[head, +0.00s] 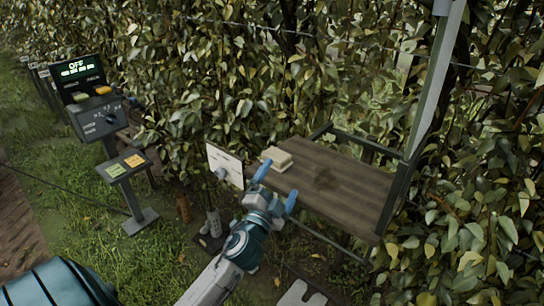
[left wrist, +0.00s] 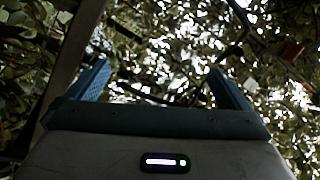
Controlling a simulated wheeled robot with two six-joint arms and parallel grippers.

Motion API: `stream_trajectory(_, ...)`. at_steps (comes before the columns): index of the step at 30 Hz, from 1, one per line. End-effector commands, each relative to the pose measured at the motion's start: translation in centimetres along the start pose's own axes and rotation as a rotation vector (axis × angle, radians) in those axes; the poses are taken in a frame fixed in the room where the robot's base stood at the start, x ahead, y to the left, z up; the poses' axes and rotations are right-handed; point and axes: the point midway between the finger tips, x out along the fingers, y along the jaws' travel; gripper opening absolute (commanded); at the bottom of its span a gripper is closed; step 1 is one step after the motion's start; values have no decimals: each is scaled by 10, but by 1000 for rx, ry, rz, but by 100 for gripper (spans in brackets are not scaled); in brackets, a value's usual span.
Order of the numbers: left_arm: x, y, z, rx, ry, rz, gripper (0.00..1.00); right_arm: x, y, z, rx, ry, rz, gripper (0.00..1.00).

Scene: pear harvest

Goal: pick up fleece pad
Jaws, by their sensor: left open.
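A cream-coloured pad (head: 276,159), which looks like the fleece pad, lies at the far left corner of a brown slatted shelf (head: 335,190). My left gripper (head: 277,186) is in front of the shelf's left part, with its blue fingers spread apart and nothing between them. One fingertip appears just below the pad in the picture; I cannot tell how far apart they are in depth. In the left wrist view the open fingers (left wrist: 160,85) frame only leaves and bright gaps, and the pad does not show there. My right gripper is not in view.
A control box with an OFF display (head: 78,70) and a small button stand (head: 130,166) are at left. Dense hedge lies behind.

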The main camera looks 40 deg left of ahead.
Motion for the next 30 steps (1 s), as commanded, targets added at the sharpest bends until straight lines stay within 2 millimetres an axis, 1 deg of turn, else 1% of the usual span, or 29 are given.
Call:
stream_trajectory(3, 12, -9, -16, 64, 87, -33, 100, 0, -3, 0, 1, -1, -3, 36)
stream_trajectory(8, 27, -20, -45, 181, 235, -78, 100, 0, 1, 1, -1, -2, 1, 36)
stream_trajectory(13, 44, -27, -84, 370, 448, -120, 100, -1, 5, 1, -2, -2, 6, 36)
stream_trajectory(16, 54, -25, -111, 542, 617, -129, 100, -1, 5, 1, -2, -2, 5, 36)
stream_trajectory(18, 61, -19, -127, 691, 746, -116, 100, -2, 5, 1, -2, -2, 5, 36)
stream_trajectory(20, 67, -11, -135, 822, 850, -87, 100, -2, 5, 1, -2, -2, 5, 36)
stream_trajectory(21, 71, -4, -138, 910, 914, -59, 100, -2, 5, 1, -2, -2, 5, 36)
stream_trajectory(23, 77, 5, -136, 1042, 1000, -3, 100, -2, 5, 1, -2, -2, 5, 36)
stream_trajectory(25, 86, 14, -128, 1191, 1087, 82, 100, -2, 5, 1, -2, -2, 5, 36)
stream_trajectory(28, 100, 21, -104, 1394, 1177, 245, 100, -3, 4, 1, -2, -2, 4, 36)
stream_trajectory(29, 104, 21, -95, 1452, 1196, 303, 100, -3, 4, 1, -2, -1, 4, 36)
stream_trajectory(30, 110, 19, -81, 1523, 1215, 386, 100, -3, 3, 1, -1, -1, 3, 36)
